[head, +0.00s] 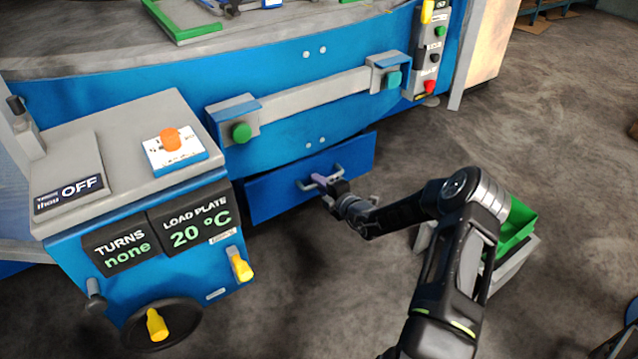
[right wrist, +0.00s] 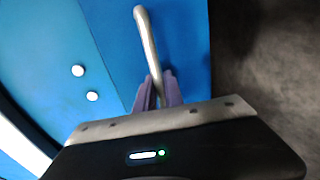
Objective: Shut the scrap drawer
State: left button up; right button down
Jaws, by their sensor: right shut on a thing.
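The scrap drawer (head: 270,190) is a blue panel low on the blue machine, under the grey rail. Its front shows at an angle to the machine body, but I cannot tell how far it stands out. A grey bar handle (head: 304,185) is on its front; the handle also shows in the right wrist view (right wrist: 147,40). My right gripper (head: 318,179) is at the handle, with its purple fingers (right wrist: 158,92) closed around the bar. The fingers hide part of the handle. My left gripper is not in view.
A control box (head: 120,150) with a black handwheel (head: 160,325) and yellow knobs stands left of the drawer. A green bin (head: 515,228) on a grey stand is to the right, behind my right arm. The floor before the drawer is clear.

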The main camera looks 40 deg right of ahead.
jog(key=x, duration=0.2)
jog(key=b+x, duration=0.1)
jog(key=x, duration=0.1)
jog(key=shift+r, duration=0.5)
jog(key=c, duration=1.5)
grip_release()
jog(key=shift+w, duration=0.1)
jog(key=shift+o, duration=0.2)
jog(key=p+v, duration=0.2)
jog(key=v, duration=0.6)
jog(key=shift+f, duration=0.2)
